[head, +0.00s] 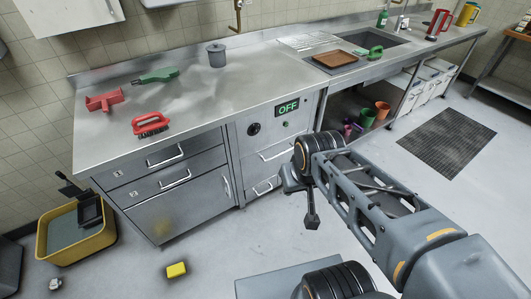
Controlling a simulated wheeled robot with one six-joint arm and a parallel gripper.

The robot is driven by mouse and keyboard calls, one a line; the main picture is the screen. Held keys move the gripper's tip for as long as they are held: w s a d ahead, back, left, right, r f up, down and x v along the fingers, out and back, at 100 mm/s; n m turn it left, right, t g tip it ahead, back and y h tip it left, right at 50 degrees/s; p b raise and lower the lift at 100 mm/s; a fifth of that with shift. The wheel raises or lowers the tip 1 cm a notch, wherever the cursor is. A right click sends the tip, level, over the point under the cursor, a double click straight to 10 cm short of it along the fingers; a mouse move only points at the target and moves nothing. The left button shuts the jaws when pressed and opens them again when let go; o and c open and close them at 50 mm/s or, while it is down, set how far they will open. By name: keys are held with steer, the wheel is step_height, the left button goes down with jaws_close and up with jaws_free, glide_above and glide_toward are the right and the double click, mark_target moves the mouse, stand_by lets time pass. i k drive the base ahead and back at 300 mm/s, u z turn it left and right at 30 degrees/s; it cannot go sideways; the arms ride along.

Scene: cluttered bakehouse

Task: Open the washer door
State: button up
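The washer (250,150) is a steel-fronted unit built under the counter. Its panel has a black knob (254,129) and a green-lit display (288,107) reading OFF. Below the panel is a horizontal bar handle (277,153) on a front that looks closed. A second handle (265,187) shows lower down, partly behind my arm. My gripper (311,212) hangs in front of the washer's right side, apart from the handles as far as I can see. I cannot make out both its fingers or whether it holds anything.
Numbered drawers (168,170) stand left of the washer. A yellow mop bucket (75,236) and a yellow sponge (176,270) are on the floor. Coloured pots (367,118) sit under the sink. Floor before the drawers is mostly clear.

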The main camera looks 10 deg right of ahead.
mark_target(257, 167)
steer(key=u, duration=0.15)
steer(key=i, duration=1)
steer(key=z, duration=0.3)
